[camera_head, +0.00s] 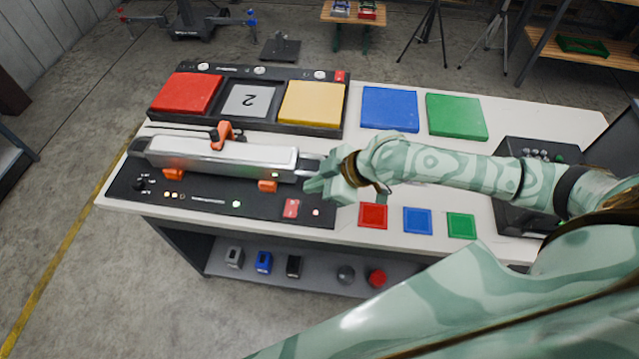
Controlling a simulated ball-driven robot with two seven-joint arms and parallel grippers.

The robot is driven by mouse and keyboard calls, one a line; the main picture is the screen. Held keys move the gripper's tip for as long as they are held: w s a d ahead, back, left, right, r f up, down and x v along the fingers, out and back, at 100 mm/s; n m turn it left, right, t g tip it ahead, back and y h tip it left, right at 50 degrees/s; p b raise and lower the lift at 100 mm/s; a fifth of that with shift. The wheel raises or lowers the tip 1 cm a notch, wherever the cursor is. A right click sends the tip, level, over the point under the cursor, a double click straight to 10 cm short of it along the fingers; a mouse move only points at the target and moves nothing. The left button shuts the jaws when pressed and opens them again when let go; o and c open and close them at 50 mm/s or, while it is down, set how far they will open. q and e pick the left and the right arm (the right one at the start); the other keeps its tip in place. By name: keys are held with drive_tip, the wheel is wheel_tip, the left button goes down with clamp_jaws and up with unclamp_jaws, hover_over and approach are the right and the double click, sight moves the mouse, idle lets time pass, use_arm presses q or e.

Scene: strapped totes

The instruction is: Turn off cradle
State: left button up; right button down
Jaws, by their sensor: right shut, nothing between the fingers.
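The cradle (158,203) is a black panel at the front left of the table. It bears a long silver-white bar (225,158) with an orange clamp (223,133) over it and orange supports below. A red switch (291,208) sits near the panel's right end. Small lights on the panel glow green (236,204) and orange. My right gripper (312,186) is shut and empty, above the right end of the cradle, close to the bar's end and up and right of the red switch. Whether it touches anything I cannot tell. My left gripper is out of view.
A black tray (341,112) with red, grey "2" and yellow tiles stands behind the cradle. Blue (390,108) and green (456,115) squares lie at the back. Small red (373,215), blue and green squares lie in front. A black box (510,213) stands at right.

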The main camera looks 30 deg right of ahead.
sight(286, 207)
drive_tip(key=b+x, duration=0.1)
drive_tip(key=x, duration=0.5)
wheel_tip(286, 207, down, 3)
drive_tip(key=shift+w+f+b, duration=0.15)
drive_tip(key=shift+f+b, duration=0.1)
drive_tip(key=shift+b, duration=0.5)
drive_tip(key=shift+d+f, duration=0.1)
drive_tip(key=shift+f, duration=0.2)
drive_tip(key=shift+f, duration=0.2)
drive_tip(key=shift+s+a+r+p, duration=0.2)
drive_tip(key=shift+s+a+p, duration=0.2)
drive_tip(key=shift+p, duration=0.4)
drive_tip(key=shift+s, duration=0.2)
